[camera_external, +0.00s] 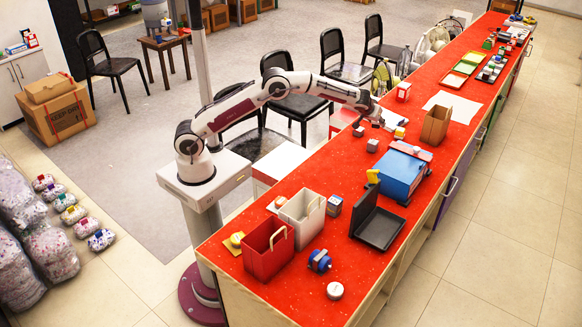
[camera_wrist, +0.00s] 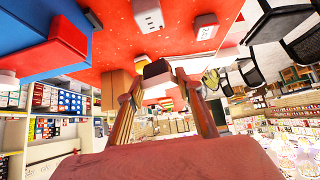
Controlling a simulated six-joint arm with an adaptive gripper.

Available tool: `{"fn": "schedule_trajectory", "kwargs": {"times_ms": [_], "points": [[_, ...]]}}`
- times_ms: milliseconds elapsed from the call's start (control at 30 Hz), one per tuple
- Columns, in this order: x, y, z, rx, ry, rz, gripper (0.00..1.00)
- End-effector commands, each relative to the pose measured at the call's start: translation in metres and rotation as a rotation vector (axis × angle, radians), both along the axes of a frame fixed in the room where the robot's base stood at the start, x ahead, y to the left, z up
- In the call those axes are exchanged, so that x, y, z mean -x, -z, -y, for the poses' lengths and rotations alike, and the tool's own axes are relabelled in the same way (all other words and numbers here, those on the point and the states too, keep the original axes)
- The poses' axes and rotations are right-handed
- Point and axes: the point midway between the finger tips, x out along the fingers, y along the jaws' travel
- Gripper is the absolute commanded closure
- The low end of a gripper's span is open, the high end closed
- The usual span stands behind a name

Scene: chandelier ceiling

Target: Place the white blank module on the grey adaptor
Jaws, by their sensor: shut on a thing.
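My gripper (camera_wrist: 160,92) is shut on a small block, which I take to be the white blank module (camera_wrist: 156,70); one face looks dark and shaded, with a paler side. In the external view my gripper (camera_external: 379,122) hangs low over the far-left part of the red table, and the held module is too small to make out. A pale grey block with dark slots, probably the grey adaptor (camera_wrist: 148,15), rests on the tabletop apart from the gripper. Two small grey blocks (camera_external: 359,131) (camera_external: 372,146) stand close to the gripper; I cannot tell which is the adaptor.
A blue box (camera_external: 402,178), an open brown box (camera_external: 436,124) and a white module-like block (camera_wrist: 204,32) are nearby on the red table (camera_external: 335,250). Red (camera_external: 265,258) and white (camera_external: 300,218) bins and a black tray (camera_external: 378,228) stand at the near end.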

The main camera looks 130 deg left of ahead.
Motion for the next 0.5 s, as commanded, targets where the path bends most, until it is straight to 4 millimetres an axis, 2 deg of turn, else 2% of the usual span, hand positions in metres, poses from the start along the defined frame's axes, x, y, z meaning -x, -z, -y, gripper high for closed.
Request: {"fn": "schedule_trajectory", "kwargs": {"times_ms": [100,200,500], "points": [[0.000,0.016,0.000,0.002,0.000,-0.001,0.82],[0.000,0.022,0.000,0.000,0.000,0.000,0.82],[0.000,0.024,0.000,0.000,0.000,0.001,0.82]]}}
